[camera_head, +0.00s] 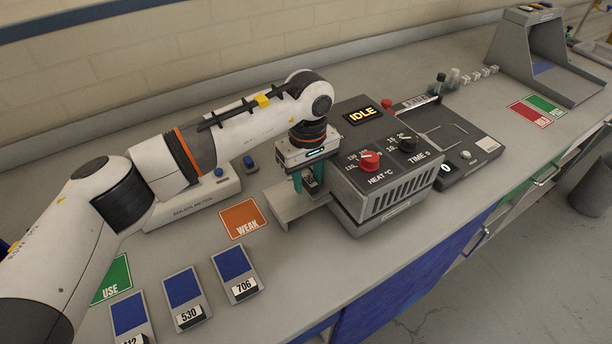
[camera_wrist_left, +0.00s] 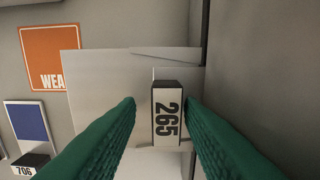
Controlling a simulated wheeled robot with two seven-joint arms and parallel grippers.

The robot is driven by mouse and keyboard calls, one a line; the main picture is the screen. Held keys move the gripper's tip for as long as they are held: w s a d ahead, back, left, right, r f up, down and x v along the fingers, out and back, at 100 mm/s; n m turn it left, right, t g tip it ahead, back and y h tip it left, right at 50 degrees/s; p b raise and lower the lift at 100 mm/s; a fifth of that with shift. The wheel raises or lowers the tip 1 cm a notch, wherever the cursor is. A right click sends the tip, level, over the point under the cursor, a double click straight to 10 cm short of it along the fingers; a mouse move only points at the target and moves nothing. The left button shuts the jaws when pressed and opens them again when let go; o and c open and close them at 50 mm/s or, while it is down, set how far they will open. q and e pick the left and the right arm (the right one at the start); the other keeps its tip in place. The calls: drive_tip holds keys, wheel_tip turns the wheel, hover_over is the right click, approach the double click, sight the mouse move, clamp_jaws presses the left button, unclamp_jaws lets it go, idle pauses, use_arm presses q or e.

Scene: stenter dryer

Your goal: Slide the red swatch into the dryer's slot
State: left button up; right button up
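The dryer (camera_head: 385,165) stands in the middle of the bench, its display reading IDLE. A pale metal tray (camera_head: 285,207) sticks out from its left side; it also shows in the left wrist view (camera_wrist_left: 100,90). A block labelled 265 (camera_wrist_left: 167,115) is at the tray beside the dryer. No red cloth shows on it; the part toward the dryer is hidden. My left gripper (camera_head: 309,183) is over the tray with its green fingers down. In the left wrist view its fingers stand on both sides of the block, with a gap at the left finger. The slot itself is hidden.
Several blue swatches with number tags, such as 706 (camera_head: 235,272), lie at the front left. An orange WEAK card (camera_head: 243,219) lies left of the tray. A scale-like meter (camera_head: 195,205) sits behind my arm. Another device (camera_head: 455,150) stands right of the dryer.

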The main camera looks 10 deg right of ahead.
use_arm(q)
wheel_tip(320, 180, up, 12)
drive_tip(key=b, duration=0.2)
drive_tip(key=shift+b, duration=0.3)
